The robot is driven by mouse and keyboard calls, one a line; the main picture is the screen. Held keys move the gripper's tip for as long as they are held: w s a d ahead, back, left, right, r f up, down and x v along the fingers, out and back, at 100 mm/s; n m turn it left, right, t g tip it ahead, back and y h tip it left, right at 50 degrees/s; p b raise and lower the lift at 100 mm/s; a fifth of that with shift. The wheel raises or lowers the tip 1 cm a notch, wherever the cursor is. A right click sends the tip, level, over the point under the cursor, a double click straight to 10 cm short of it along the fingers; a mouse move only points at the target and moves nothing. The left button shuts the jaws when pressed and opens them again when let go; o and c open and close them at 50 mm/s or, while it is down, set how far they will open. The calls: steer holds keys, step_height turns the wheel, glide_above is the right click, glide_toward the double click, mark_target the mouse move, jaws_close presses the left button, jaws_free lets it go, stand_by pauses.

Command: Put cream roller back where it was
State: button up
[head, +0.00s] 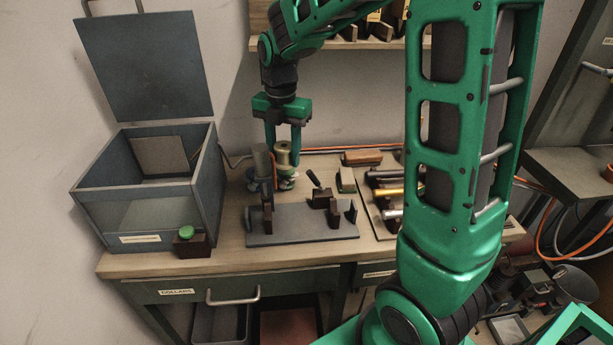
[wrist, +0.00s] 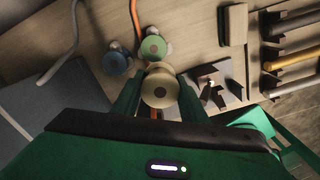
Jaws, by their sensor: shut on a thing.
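The cream roller (head: 284,153) is held between the two fingers of my gripper (head: 283,158), above the back part of the bench. In the wrist view the cream roller (wrist: 160,90) sits between the fingers, end towards the camera. A green-topped roller (wrist: 153,46) and a blue-topped roller (wrist: 116,62) stand just beyond it; the fingers and roller partly hide them in the head view. A grey plate with brown upright supports (head: 300,226) lies on the bench in front of the gripper. I cannot tell whether the cream roller touches anything below.
A grey-blue bin (head: 90,215) with its lid raised stands at the left. A dark block with a green button (head: 186,232) is at the front edge. A tool tray (head: 390,214) with handled tools lies right of the plate. An orange cable runs behind. A shelf (head: 345,42) hangs above.

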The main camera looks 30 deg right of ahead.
steer(key=d+f, duration=0.2)
steer(key=d, duration=0.1)
steer(key=d+f, duration=0.2)
steer(key=d, duration=0.1)
steer(key=d+f, duration=0.2)
steer(key=d, duration=0.1)
steer(key=shift+d+f, duration=0.2)
steer(key=shift+f, duration=2.05)
steer(key=o, duration=1.1)
steer(key=shift+o, duration=0.2)
steer(key=shift+r, duration=0.1)
step_height(320, 180, up, 12)
